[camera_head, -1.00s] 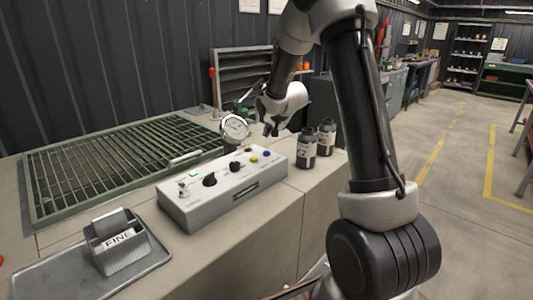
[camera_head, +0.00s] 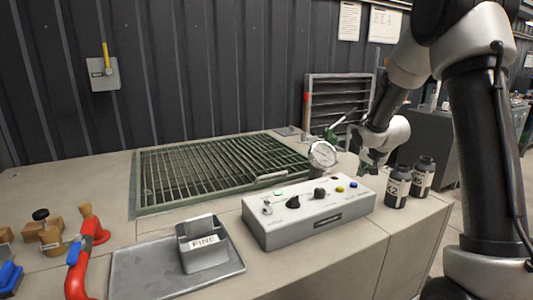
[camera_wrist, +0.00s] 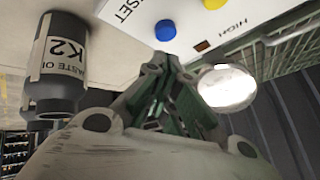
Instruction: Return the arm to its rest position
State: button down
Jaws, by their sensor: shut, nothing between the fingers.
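My arm rises at the right of the head view and bends down over the bench. My gripper (camera_head: 371,164) hangs behind the right end of the grey control box (camera_head: 310,212), close to the round gauge (camera_head: 322,154). In the wrist view my gripper (camera_wrist: 160,66) is shut and empty. Its fingertips point toward the edge of the control box near a blue button (camera_wrist: 165,30). A dark bottle marked K2 (camera_wrist: 62,62) stands beside the gripper; it also shows in the head view (camera_head: 397,188).
A second dark bottle (camera_head: 424,174) stands by the bench's right end. A green grating (camera_head: 215,170), a tray (camera_head: 135,270) with a box marked FINE (camera_head: 203,248), and a red-handled tool (camera_head: 80,262) lie leftward. A slatted panel (camera_head: 340,98) stands behind. A yellow lever (camera_head: 106,55) is on the wall.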

jog(key=s+f+n+g, duration=0.2)
jog(key=s+f+g, duration=0.1)
jog(key=s, duration=0.5)
jog(key=s+a+r+n, duration=0.1)
jog(key=s+r, duration=0.4)
jog(key=s, duration=0.6)
jog(key=s+a+r+n, duration=0.2)
jog(key=s+r, duration=0.4)
jog(key=s, duration=0.5)
jog(key=s+a+r+n, duration=0.2)
jog(key=s+r, duration=0.4)
jog(key=s, duration=0.5)
jog(key=shift+s+r+n+g+y, duration=0.25)
jog(key=shift+s+n+g+y, duration=0.05)
jog(key=shift+s, duration=0.05)
